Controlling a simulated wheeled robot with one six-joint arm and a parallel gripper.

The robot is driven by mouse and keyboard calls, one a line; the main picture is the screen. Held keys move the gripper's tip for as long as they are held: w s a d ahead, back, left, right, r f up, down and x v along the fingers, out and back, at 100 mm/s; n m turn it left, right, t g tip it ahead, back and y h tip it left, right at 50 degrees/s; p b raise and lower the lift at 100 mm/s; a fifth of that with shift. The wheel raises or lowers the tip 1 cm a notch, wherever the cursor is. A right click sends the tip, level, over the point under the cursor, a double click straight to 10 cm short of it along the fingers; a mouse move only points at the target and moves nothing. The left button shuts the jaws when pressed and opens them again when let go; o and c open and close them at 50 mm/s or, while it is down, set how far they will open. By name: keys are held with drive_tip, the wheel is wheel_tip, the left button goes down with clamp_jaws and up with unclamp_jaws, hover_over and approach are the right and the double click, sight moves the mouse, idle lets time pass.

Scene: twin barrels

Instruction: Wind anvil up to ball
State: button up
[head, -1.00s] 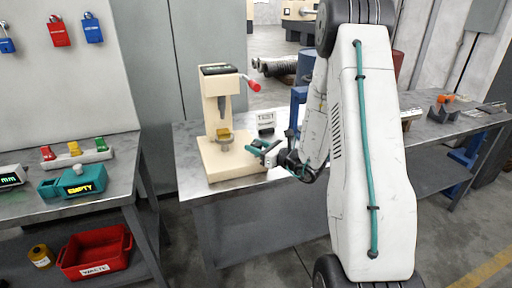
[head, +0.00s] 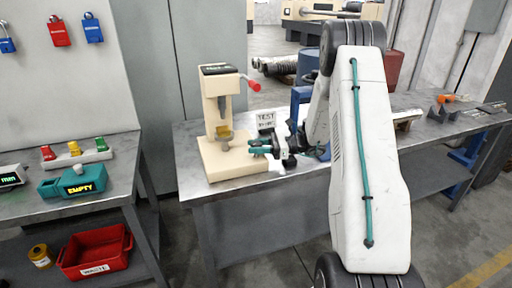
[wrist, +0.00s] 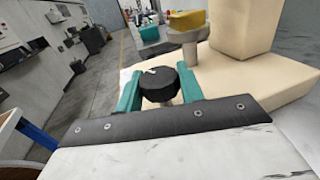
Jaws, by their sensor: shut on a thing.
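The cream tester (head: 207,158) stands on the steel bench with its dark indenter (head: 222,103) pointing down. A yellow block (head: 224,132) sits on the grey anvil (head: 226,146) below it. The ball itself is too small to make out, and I cannot tell whether the block touches the tip. In the wrist view the block (wrist: 187,20) and anvil (wrist: 188,36) show just beyond my gripper. My gripper (head: 256,147) is at the tester's right front. Its teal fingers (wrist: 158,96) are shut on a black knob (wrist: 158,86), one on each side.
A red-knobbed lever (head: 252,85) sticks out from the tester's right. At left, another bench carries coloured pieces and a teal EMPTY box (head: 78,183); a red bin (head: 95,252) is below.

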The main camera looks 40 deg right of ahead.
drive_tip(key=n+g+y, duration=0.1)
drive_tip(key=n+g, duration=0.1)
drive_tip(key=g, duration=0.2)
drive_tip(key=n+g+y, duration=0.1)
drive_tip(key=n+g, duration=0.2)
drive_tip(key=g, duration=0.1)
drive_tip(key=shift+n+y, duration=0.3)
drive_tip(key=shift+g, duration=0.4)
drive_tip(key=o, duration=1)
drive_tip(key=shift+c, duration=0.2)
drive_tip(key=shift+d, duration=0.1)
